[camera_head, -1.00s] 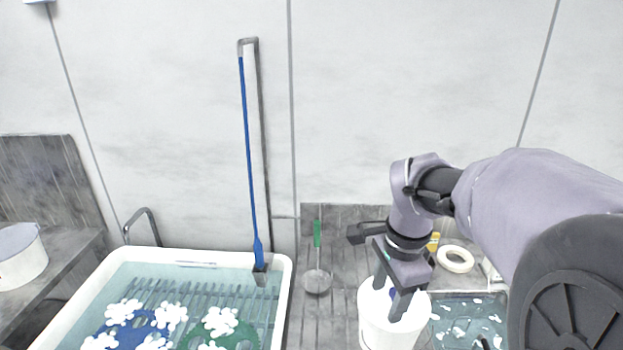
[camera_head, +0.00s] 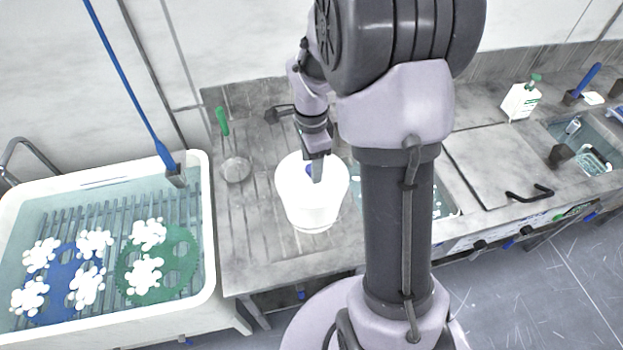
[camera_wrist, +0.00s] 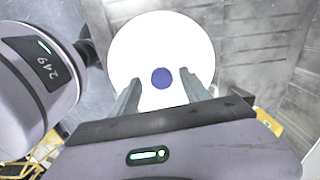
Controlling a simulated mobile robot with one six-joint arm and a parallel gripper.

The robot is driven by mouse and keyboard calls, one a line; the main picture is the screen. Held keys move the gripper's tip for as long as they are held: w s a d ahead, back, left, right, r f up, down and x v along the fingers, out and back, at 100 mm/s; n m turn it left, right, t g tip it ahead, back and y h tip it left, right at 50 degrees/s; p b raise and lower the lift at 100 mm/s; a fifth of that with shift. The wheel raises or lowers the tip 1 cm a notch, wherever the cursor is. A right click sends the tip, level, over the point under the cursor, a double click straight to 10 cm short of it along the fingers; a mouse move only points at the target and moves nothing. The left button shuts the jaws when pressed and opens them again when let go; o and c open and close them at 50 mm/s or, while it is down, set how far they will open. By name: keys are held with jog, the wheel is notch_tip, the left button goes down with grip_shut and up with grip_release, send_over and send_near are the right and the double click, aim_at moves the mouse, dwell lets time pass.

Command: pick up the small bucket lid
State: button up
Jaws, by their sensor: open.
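The small bucket lid (camera_wrist: 160,45) is a white disc with a round blue knob (camera_wrist: 161,78) at its middle, seen from above in the wrist view. In the head view the lid (camera_head: 298,186) sits on top of a white bucket (camera_head: 312,212) on the grey worktop. My gripper (camera_wrist: 163,92) is open, with its two fingers on either side of the blue knob. In the head view my gripper (camera_head: 314,170) points down over the lid. The knob is partly hidden there by a finger. I cannot tell whether the fingers touch the knob or lid.
A white tub (camera_head: 207,235) with water, a rack and blue and green toothed discs stands at left. A green-handled strainer (camera_head: 236,169) lies left of the bucket. A basin (camera_head: 443,203) lies right, partly behind my arm. A closed cover (camera_head: 500,165) is farther right.

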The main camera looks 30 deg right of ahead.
notch_tip(320, 180, down, 2)
jog(key=shift+w+d+f, duration=0.1)
jog(key=shift+f, duration=0.15)
jog(key=shift+r, duration=0.1)
grip_shut()
